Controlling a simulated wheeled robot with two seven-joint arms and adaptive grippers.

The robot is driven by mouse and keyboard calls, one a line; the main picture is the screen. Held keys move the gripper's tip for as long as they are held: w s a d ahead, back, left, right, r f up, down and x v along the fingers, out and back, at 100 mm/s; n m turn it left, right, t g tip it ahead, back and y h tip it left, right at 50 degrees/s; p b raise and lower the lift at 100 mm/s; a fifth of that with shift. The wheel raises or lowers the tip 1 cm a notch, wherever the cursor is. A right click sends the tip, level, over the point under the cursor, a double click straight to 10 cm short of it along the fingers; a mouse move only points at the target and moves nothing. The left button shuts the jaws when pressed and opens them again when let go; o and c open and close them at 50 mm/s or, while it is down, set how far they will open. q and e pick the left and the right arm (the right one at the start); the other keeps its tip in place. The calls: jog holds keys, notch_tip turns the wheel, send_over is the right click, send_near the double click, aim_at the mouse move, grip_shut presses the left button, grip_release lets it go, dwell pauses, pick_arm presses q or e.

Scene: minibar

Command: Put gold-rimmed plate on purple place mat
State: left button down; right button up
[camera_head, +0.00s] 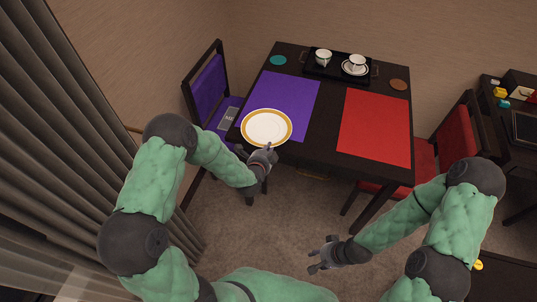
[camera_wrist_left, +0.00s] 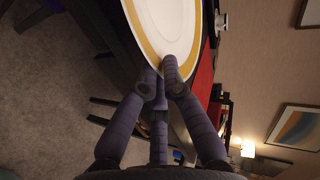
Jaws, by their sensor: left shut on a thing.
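The gold-rimmed plate (camera_head: 267,127), white with a wide gold band, shows in the head view at the near edge of the dark table. It overlaps the near part of the purple place mat (camera_head: 285,95) and juts towards the table's edge. Whether it touches the mat or is held above it, I cannot tell. My left gripper (camera_head: 266,151) is shut on the plate's near rim. In the left wrist view, my left gripper's fingers (camera_wrist_left: 166,72) pinch the rim of the plate (camera_wrist_left: 170,25). My right gripper (camera_head: 318,258) is open and empty, over the floor in front of the table.
A red mat (camera_head: 375,128) lies at the table's right. A dark tray (camera_head: 313,74) with two white cups is at the back, between a teal coaster (camera_head: 278,60) and a brown coaster (camera_head: 398,85). A purple chair (camera_head: 209,90) and a red chair (camera_head: 465,128) flank the table.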

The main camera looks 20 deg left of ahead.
pick_arm(q)
jog(key=f, duration=0.2)
jog(key=w+f+b, duration=0.1)
jog(key=shift+a+f+b, duration=0.1)
jog(key=shift+f+b, duration=0.2)
jog(key=shift+f, duration=0.1)
jog(key=shift+f+b, duration=0.4)
jog(key=c, duration=1.4)
grip_release()
jog(key=shift+s, duration=0.1)
